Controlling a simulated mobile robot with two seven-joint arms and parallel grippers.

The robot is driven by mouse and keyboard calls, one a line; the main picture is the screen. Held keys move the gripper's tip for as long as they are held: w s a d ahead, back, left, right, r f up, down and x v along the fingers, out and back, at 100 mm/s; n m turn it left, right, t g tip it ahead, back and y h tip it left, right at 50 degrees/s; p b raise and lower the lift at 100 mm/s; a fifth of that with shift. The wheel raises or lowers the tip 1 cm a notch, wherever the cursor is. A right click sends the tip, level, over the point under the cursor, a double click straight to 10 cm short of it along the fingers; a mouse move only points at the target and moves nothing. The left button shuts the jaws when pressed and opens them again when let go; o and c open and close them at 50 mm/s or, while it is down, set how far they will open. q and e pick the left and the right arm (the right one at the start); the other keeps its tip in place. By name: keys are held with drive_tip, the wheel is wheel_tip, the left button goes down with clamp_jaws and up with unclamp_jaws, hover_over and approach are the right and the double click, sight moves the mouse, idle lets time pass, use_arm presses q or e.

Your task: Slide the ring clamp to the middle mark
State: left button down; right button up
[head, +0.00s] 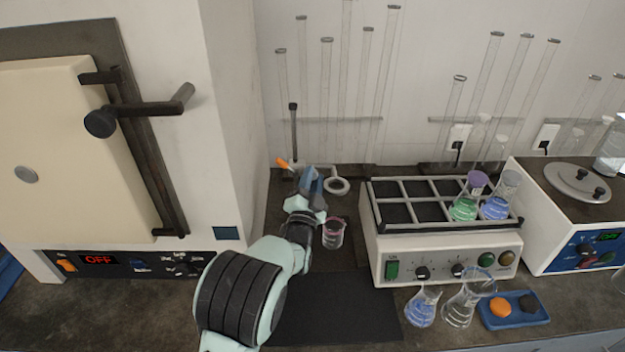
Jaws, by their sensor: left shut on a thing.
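The ring clamp shows as a pale ring (337,186) with an orange-ended part (283,164) to its left. It is beside a thin upright rod (294,132) with a dark top, at the back of the bench. My left gripper (309,180) reaches in from the front and is shut on the clamp, between the orange end and the ring. The gripper hides the gripped part and the lower rod. The middle mark cannot be made out. My right gripper is out of view.
A beaker with reddish contents (333,232) stands close to the right of my left wrist. A white oven (228,90) is at the left. A shaker (440,248) with flasks stands at the right. Tall glass tubes stand behind. A dark mat (345,315) is clear in front.

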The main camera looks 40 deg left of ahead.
use_arm(q)
wheel_tip(320, 180, down, 4)
drive_tip(key=b, duration=0.3)
drive_tip(key=c, duration=0.9)
unclamp_jaws()
drive_tip(key=shift+s+f, duration=0.1)
drive_tip(key=v, duration=1.3)
